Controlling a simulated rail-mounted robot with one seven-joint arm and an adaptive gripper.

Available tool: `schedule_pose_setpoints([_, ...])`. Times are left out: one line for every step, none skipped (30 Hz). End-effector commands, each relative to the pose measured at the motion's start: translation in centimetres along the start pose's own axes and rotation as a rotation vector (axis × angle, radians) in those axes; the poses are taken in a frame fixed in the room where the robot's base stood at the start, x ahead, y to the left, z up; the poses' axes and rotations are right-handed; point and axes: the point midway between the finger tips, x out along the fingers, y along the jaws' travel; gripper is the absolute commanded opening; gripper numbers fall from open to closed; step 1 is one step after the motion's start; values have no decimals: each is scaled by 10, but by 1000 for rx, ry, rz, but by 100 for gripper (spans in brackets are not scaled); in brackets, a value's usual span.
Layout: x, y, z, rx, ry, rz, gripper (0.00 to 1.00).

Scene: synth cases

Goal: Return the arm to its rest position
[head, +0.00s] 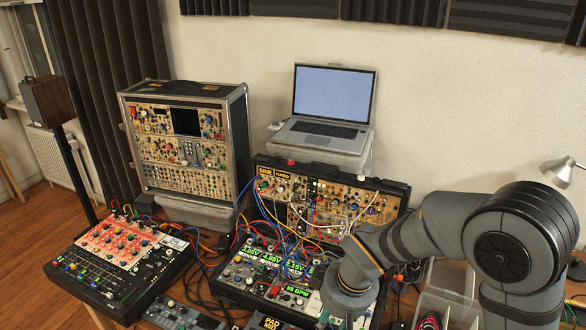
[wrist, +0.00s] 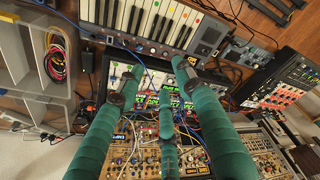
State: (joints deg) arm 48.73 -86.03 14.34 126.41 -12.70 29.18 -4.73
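My arm (head: 430,235) reaches in from the right in the head view, its wrist end hanging over the front of the synth cases. My gripper (wrist: 155,76) shows in the wrist view with teal-wrapped fingers spread wide. Nothing is visible between the fingertips. It is above the patched synth case with green displays (head: 268,265) and the keyboard (wrist: 160,22). I cannot tell its exact height above them. In the head view the fingers are hidden or out of frame.
A tall synth case (head: 185,150) and an open laptop (head: 333,100) stand behind. A patched case (head: 335,205) with loose cables lies close to my arm. A red-and-black mixer (head: 120,260) is at left. A grey divided bin (wrist: 30,75) holds coiled cables. A lamp (head: 560,170) stands at right.

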Motion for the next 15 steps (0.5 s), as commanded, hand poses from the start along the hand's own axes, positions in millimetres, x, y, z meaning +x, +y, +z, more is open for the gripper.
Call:
schedule_pose_setpoints([3,-3,8,5,-14,-3,36])
schedule_pose_setpoints([4,-5,13,9,-21,-5,36])
schedule_pose_setpoints([5,-7,17,14,-28,-8,36])
schedule_pose_setpoints([6,-8,20,19,-33,-9,36])
schedule_pose_setpoints([6,-10,23,22,-39,-11,36])
schedule_pose_setpoints([7,-11,27,27,-45,-12,36])
schedule_pose_setpoints([7,-12,30,29,-50,-14,36])
schedule_pose_setpoints([8,-12,32,32,-54,-14,36])
schedule_pose_setpoints([8,-13,35,35,-59,-15,36])
schedule_pose_setpoints([8,-13,36,37,-62,-16,36])
schedule_pose_setpoints([8,-14,38,39,-65,-17,36])
schedule_pose_setpoints([8,-14,39,41,-68,-17,36])
schedule_pose_setpoints([8,-15,40,42,-69,-17,36])
schedule_pose_setpoints([9,-15,41,43,-71,-18,36])
schedule_pose_setpoints([9,-15,41,44,-72,-18,36])
